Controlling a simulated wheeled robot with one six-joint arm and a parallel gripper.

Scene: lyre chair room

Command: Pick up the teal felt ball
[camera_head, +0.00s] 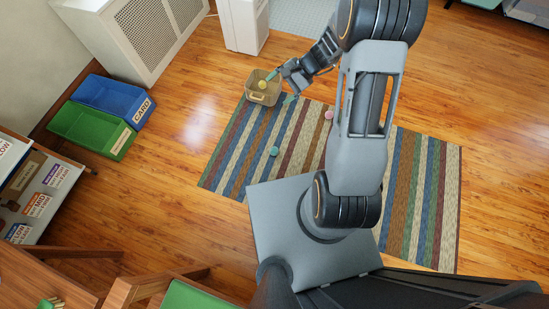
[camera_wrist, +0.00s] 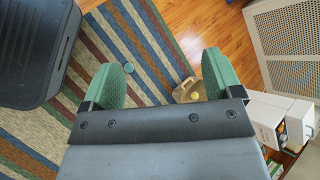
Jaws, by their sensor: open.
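The teal felt ball (camera_head: 273,151) lies on the striped rug, toward its left side. It also shows in the wrist view (camera_wrist: 129,67), just beside the tip of the left finger. My gripper (camera_head: 281,87) is open, with green pads on both fingers and nothing visible between them. In the head view it appears above the ball, near the basket. The wrist view shows both fingers of my gripper (camera_wrist: 162,72) spread over the rug and floor, apart from the ball.
A tan basket (camera_head: 259,97) with a yellow ball (camera_head: 263,85) in it stands at the rug's far edge. A pink ball (camera_head: 329,114) lies on the striped rug (camera_head: 236,150). Green (camera_head: 85,128) and blue bins (camera_head: 112,97) stand left. Wooden floor between bins and rug is clear.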

